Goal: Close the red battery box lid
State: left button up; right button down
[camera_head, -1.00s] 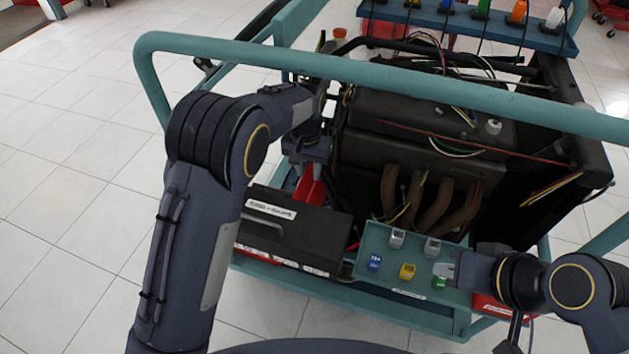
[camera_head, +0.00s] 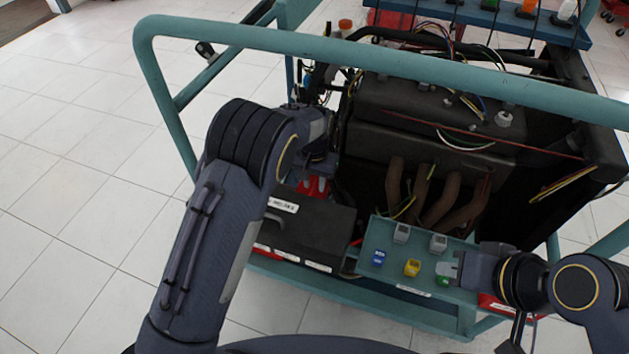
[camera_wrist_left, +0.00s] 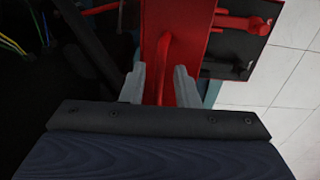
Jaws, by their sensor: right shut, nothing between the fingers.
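The red lid (camera_head: 313,187) shows only in part in the head view, at the back of the dark battery box (camera_head: 325,222) and below my left gripper (camera_head: 316,172). My left forearm hides part of the box. In the left wrist view the red lid (camera_wrist_left: 192,22) fills the top middle, with a raised red bar (camera_wrist_left: 163,60) on it. The two grey fingers of my left gripper (camera_wrist_left: 160,86) are apart, one on each side of the bar. Contact cannot be told. My right gripper (camera_head: 450,268) is shut and empty beside the green button (camera_head: 443,281).
A teal panel (camera_head: 385,238) with blue, yellow and grey buttons lies right of the box. The engine block (camera_head: 430,110) with wires and brown pipes stands behind. A teal rail (camera_head: 380,68) crosses above my left arm. Floor is open at left.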

pick_arm(q)
grip_shut()
jog(key=shift+a+r, duration=0.15)
jog(key=shift+a, duration=0.1)
jog(key=w+a+g+h+p, duration=0.1)
jog(key=w+a+h+p, duration=0.1)
jog(key=a, duration=0.9)
jog(key=shift+w+a+r+h, duration=0.25)
jog(key=shift+w+r+h, duration=0.15)
jog(key=shift+w, duration=0.5)
